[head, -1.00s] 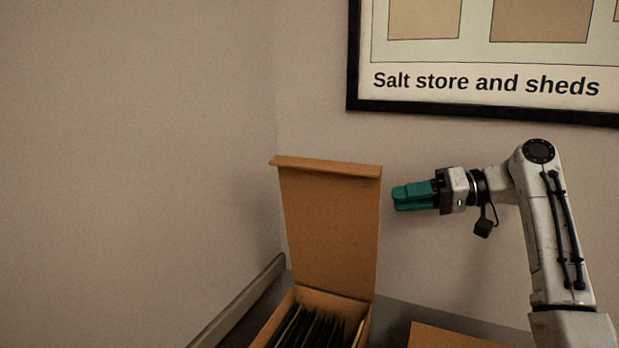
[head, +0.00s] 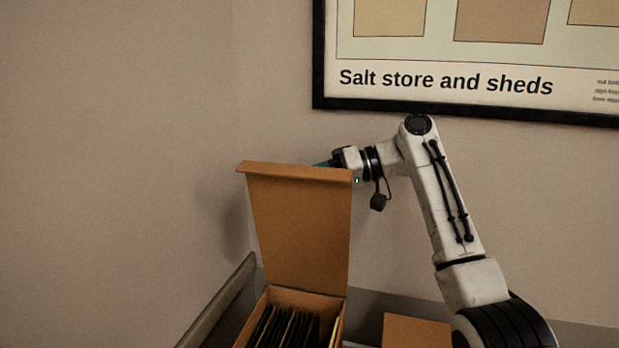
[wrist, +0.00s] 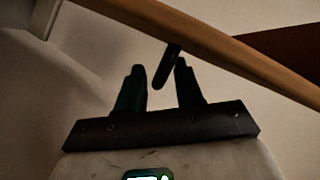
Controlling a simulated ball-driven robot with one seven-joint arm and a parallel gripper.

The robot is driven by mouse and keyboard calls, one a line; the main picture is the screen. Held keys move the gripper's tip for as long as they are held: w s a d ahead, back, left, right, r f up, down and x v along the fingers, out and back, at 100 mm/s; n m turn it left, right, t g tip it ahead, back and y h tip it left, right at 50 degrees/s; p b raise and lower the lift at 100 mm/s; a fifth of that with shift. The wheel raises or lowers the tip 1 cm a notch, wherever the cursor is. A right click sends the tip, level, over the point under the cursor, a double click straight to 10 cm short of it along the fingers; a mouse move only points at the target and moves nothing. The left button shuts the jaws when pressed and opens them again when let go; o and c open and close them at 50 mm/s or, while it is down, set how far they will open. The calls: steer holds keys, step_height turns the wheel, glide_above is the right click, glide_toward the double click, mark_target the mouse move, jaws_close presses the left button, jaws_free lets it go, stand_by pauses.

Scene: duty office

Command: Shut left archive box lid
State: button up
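The left archive box (head: 290,298) is brown cardboard, with dark files inside. Its lid (head: 298,230) stands upright at the back, with a folded flap along the top edge. My gripper (head: 323,164) is behind the lid near its top right corner; the lid hides most of the teal fingers in the head view. In the wrist view, my gripper's two fingers (wrist: 158,75) are apart, with a small dark shape between their tips that I cannot make out. The lid's edge (wrist: 215,45) crosses just beyond them. I cannot tell whether they touch it.
A second brown box (head: 415,330) is at the right, only its flat top showing. A framed poster (head: 450,108) hangs on the wall behind my arm. A grey rail (head: 222,296) runs along the left wall. The space in front of the lid looks clear.

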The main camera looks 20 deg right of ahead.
jaws_close()
stand_by(0.3)
stand_by(0.3)
